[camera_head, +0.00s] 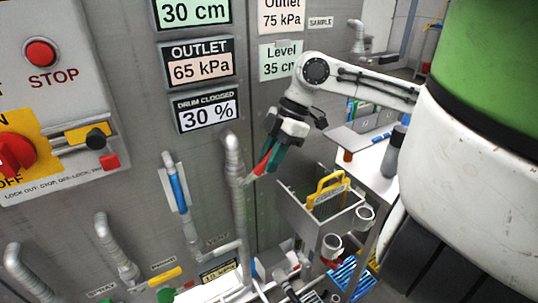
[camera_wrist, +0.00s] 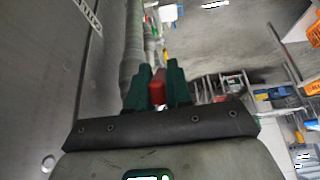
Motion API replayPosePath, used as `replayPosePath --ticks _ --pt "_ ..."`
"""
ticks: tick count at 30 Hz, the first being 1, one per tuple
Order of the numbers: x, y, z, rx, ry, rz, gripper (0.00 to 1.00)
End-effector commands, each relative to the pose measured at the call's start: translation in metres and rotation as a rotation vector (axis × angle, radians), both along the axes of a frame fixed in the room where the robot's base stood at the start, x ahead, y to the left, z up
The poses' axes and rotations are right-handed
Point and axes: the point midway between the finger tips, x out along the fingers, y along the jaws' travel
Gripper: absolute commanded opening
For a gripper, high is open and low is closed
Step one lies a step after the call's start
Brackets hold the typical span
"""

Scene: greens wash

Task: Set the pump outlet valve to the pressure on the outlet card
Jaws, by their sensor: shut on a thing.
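My gripper (camera_head: 266,166), with dark green fingers, is in front of the grey panel, right of a tall grey pipe. It is shut on a red handle (camera_wrist: 157,89), which shows between the fingers in the wrist view. I take this to be the outlet valve's handle; its body is mostly hidden and no label on it is readable. The outlet card (camera_head: 281,17), cut by the top edge, reads 75 kPa. The outlet display (camera_head: 201,66) on the panel reads 65 kPa.
Left are a red stop button (camera_head: 40,52) and a red rotary switch (camera_head: 14,152). The drum clogged display (camera_head: 207,110) reads 30 %. A grey bin (camera_head: 329,224) with a yellow-handled item stands below right of my gripper. Pipes (camera_head: 234,185) run up the panel close by.

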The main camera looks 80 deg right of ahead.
Motion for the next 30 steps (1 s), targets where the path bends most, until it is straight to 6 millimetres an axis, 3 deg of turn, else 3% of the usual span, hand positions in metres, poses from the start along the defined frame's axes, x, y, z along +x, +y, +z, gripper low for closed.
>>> replayPosePath --ticks 15,29,30 --pt "-0.010 -0.009 -0.022 0.175 -0.210 -0.005 0.00" --pt "-0.012 -0.010 -0.023 0.192 -0.228 -0.004 0.00" --pt "-0.011 -0.010 -0.023 0.193 -0.228 -0.004 0.23"
